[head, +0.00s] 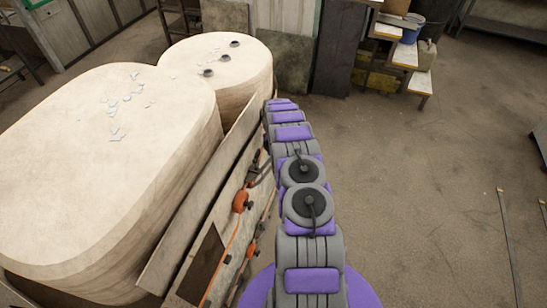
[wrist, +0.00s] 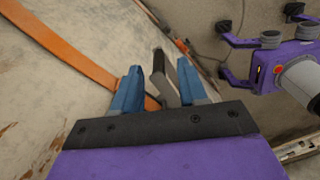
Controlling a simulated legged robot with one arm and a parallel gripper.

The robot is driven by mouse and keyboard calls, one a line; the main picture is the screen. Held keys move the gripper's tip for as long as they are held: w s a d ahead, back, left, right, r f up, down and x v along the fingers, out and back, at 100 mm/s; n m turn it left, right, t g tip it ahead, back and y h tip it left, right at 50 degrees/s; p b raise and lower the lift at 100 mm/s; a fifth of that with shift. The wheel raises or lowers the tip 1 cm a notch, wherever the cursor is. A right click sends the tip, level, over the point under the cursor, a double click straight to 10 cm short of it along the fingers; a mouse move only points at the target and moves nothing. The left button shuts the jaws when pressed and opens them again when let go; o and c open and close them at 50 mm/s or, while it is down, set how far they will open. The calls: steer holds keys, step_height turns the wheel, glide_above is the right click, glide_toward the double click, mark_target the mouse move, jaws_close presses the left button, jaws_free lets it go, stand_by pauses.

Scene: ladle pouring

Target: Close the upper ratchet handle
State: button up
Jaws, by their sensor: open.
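In the wrist view my gripper (wrist: 158,68) is open, with its two blue fingers apart. A dark grey, flat bar (wrist: 161,82), which looks like a ratchet handle, stands between the fingers. I cannot tell whether either finger touches it. An orange strap (wrist: 62,47) runs from the upper left towards the fingers. In the head view, orange straps with ratchets hang on the side of the wooden panel. An upper dark ratchet part (head: 254,167) sits beside my arm, above an orange piece (head: 240,201). My gripper is hidden in the head view.
The long wooden panel (head: 192,205) stands against large pale, rounded blocks (head: 95,150). Steps with a blue bucket (head: 411,30) stand at the back right. The floor (head: 430,180) right of my arm is mostly clear.

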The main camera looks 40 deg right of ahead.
step_height(320, 180, up, 15)
steer(key=p, duration=0.1)
steer(key=shift+a, duration=0.25)
steer(key=shift+r, duration=0.1)
